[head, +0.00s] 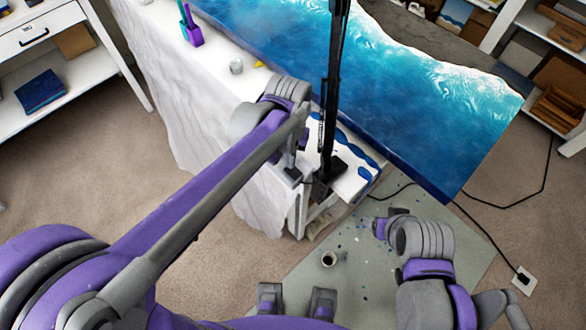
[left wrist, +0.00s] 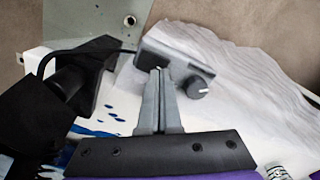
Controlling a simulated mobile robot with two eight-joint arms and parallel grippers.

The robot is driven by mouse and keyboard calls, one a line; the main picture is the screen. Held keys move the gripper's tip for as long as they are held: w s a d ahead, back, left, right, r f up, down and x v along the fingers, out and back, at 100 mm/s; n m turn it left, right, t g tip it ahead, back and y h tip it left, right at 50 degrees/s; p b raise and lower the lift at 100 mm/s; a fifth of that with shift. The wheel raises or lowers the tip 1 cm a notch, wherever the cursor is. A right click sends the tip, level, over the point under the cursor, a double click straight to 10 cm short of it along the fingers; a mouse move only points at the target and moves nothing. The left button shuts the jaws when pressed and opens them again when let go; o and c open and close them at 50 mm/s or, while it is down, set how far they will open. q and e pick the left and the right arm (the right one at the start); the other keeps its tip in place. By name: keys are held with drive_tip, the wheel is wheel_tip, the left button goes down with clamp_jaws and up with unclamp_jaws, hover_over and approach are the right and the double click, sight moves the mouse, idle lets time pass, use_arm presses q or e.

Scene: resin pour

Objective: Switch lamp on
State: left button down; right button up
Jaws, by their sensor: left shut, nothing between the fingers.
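The lamp's tall black pole (head: 332,100) rises from a black clamp (head: 327,180) at the corner of the white-covered table; the lamp's head is out of view. A small grey box (left wrist: 182,58) with a round knob (left wrist: 198,87) sits at the table edge beside the clamp, joined to a black cable. My left gripper (left wrist: 160,76) is shut and empty, its tips at the near side of the box; I cannot tell if they touch it. In the head view my left gripper (head: 291,165) points down there. My right gripper (head: 384,225) is low over the floor mat, its jaws unclear.
A large blue resin wave panel (head: 400,100) spans the upper right behind the pole. A purple holder (head: 193,30) and a clear cup (head: 236,66) stand on the table (head: 165,60). Black cable runs across the floor to an outlet (head: 524,280). A cup (head: 329,259) is on the mat.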

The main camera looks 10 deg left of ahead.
use_arm(q)
drive_tip(key=shift+f+b, duration=0.55)
drive_tip(key=shift+f, duration=0.3)
use_arm(e)
drive_tip(key=shift+s+f, duration=0.15)
drive_tip(key=shift+f, duration=0.5)
use_arm(q)
drive_tip(key=shift+r+p, duration=2.2)
drive_tip(key=shift+r, duration=1.35)
use_arm(e)
drive_tip(key=r, duration=0.1)
drive_tip(key=w+r, duration=0.1)
drive_tip(key=r, duration=0.3)
drive_tip(key=shift+w+r, duration=0.2)
drive_tip(key=shift+w, duration=0.15)
drive_tip(key=shift+s, duration=0.1)
use_arm(q)
drive_tip(key=s+a+f+n+t, duration=0.2)
drive_tip(key=s+a+t, duration=0.3)
drive_tip(key=s+a, duration=0.7)
drive_tip(key=shift+a+f+t, duration=0.3)
drive_tip(key=shift+a+f, duration=0.05)
